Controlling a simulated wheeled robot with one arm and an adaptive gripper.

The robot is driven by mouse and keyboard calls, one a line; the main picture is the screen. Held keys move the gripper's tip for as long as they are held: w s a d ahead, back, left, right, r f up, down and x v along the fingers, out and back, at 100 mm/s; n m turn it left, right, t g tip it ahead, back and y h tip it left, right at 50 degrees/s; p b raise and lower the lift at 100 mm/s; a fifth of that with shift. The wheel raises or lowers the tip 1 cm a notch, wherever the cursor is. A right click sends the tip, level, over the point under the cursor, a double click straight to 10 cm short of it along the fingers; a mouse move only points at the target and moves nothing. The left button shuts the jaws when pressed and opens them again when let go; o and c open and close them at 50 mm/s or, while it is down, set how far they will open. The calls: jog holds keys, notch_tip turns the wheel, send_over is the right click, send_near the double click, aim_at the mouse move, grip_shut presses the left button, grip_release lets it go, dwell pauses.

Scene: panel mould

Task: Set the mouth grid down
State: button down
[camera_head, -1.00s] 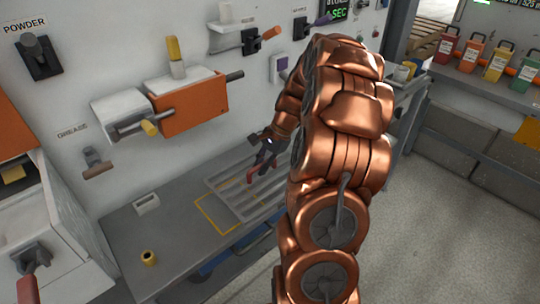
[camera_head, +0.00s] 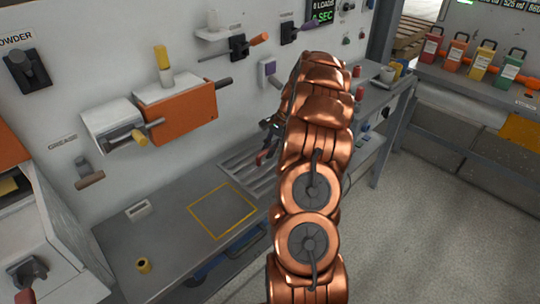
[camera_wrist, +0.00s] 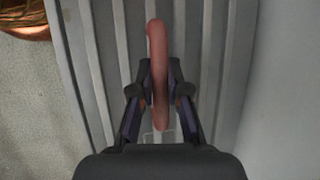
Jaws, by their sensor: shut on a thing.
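The mouth grid (camera_head: 240,172) is a grey slatted panel with a red handle. It is over the grey bench, just right of the yellow square outline (camera_head: 222,210); I cannot tell whether it touches the bench. My copper arm hides its right part. My gripper (camera_head: 268,146) is at the grid's handle, partly behind my arm. In the wrist view, my gripper (camera_wrist: 161,90) is shut on the red handle (camera_wrist: 156,45), with the grid's slats (camera_wrist: 212,60) below.
The yellow outline is empty. A small yellow cup (camera_head: 143,265) and a small pale block (camera_head: 138,210) are on the bench (camera_head: 165,245). An orange box (camera_head: 182,112) and levers stick out from the wall. Several coloured containers (camera_head: 457,52) stand at the right.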

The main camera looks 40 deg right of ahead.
jog(key=shift+w+d, duration=0.15)
jog(key=shift+d, duration=0.2)
jog(key=shift+f+p, duration=0.45)
jog(key=shift+f, duration=1.25)
jog(key=shift+f, duration=0.15)
jog(key=c, duration=1.2)
grip_release()
jog(key=shift+o, duration=0.2)
jog(key=b+v, duration=0.2)
jog(key=v, duration=1)
